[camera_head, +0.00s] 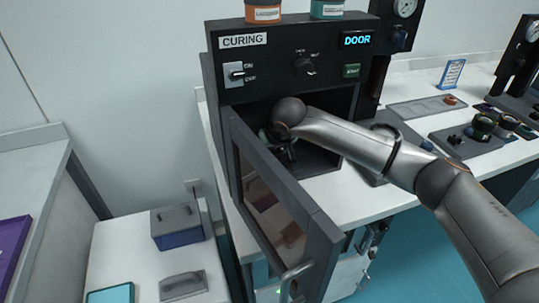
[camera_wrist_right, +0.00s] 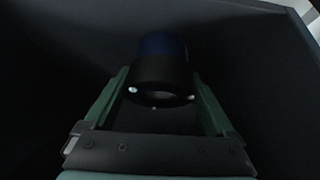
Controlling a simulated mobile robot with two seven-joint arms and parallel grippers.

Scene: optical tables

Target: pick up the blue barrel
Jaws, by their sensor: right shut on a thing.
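The blue barrel (camera_wrist_right: 163,68) shows in the right wrist view as a dark cylinder with a faint blue band and small bright spots along its near rim. My right gripper (camera_wrist_right: 159,80) has its two green fingers on either side of it, shut on it. In the head view my right arm reaches into the open curing oven (camera_head: 230,95), and my right gripper (camera_head: 287,154) is inside the dark chamber. The barrel cannot be made out in the head view. My left gripper is out of view.
The oven door (camera_head: 283,205) stands open toward the front left, beside my arm. Jars (camera_head: 263,12) stand on the oven. A blue box with a grey lid (camera_head: 178,228) sits on the lower left table. Trays and optics (camera_head: 470,138) lie on the right bench.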

